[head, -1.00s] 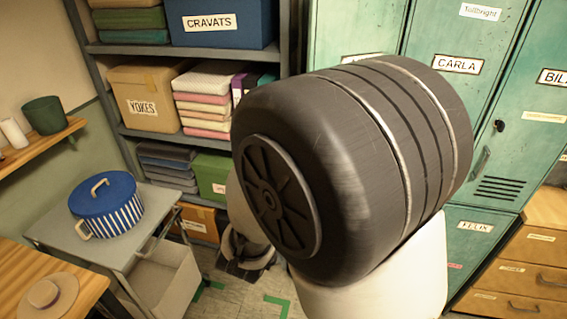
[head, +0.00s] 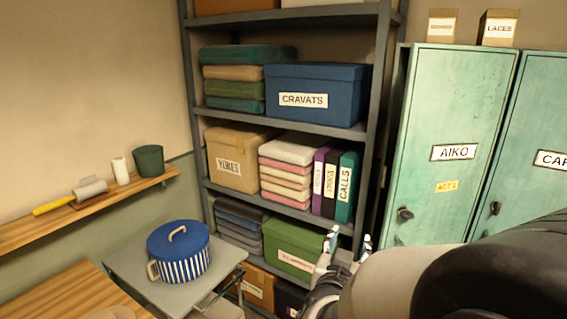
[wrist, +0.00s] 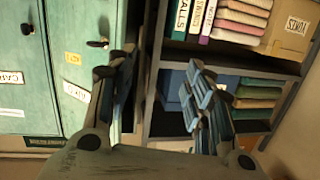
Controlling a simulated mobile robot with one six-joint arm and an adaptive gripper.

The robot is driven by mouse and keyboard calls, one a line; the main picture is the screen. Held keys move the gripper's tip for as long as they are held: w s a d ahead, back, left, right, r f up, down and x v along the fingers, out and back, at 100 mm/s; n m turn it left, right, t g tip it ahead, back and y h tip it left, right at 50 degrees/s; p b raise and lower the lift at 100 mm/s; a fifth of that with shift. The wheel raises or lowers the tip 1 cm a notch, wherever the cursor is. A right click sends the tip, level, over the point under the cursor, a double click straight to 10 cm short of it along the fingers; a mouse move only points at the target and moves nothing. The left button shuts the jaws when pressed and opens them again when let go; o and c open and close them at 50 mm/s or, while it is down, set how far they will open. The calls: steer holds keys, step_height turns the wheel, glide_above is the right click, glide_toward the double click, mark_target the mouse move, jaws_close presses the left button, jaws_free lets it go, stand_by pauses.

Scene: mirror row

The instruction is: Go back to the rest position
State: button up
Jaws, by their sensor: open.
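My gripper (head: 347,248) shows at the lower middle of the head view, in front of the shelf unit's lower right part. In the wrist view my gripper (wrist: 165,88) has its two fingers spread wide apart with nothing between them. Behind the fingers are the shelf unit and the lockers, seen upside down. My arm fills the lower right corner of the head view and hides the lower part of the lockers. No object is held.
A grey shelf unit (head: 382,90) with boxes, folded cloths and binders stands at the back. Green lockers (head: 455,110) stand at the right. A blue striped pot (head: 183,262) sits on a grey cart (head: 128,262). A wooden wall shelf (head: 100,207) holds several small things at the left.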

steer(key=s+a+n+g+y, duration=0.4)
steer(key=s+a+y, duration=0.4)
steer(key=s, duration=0.2)
steer(key=s+d+f+n+g, duration=0.1)
steer(key=s+d+g, duration=0.1)
steer(key=s, duration=0.7)
steer(key=s+d+f+g+h, duration=0.1)
steer(key=s+d+g, duration=0.2)
steer(key=s, duration=0.7)
steer(key=shift+d+f+n+g, duration=0.2)
steer(key=shift+f+n+g, duration=0.15)
steer(key=shift+g, duration=0.25)
steer(key=shift+c, duration=0.5)
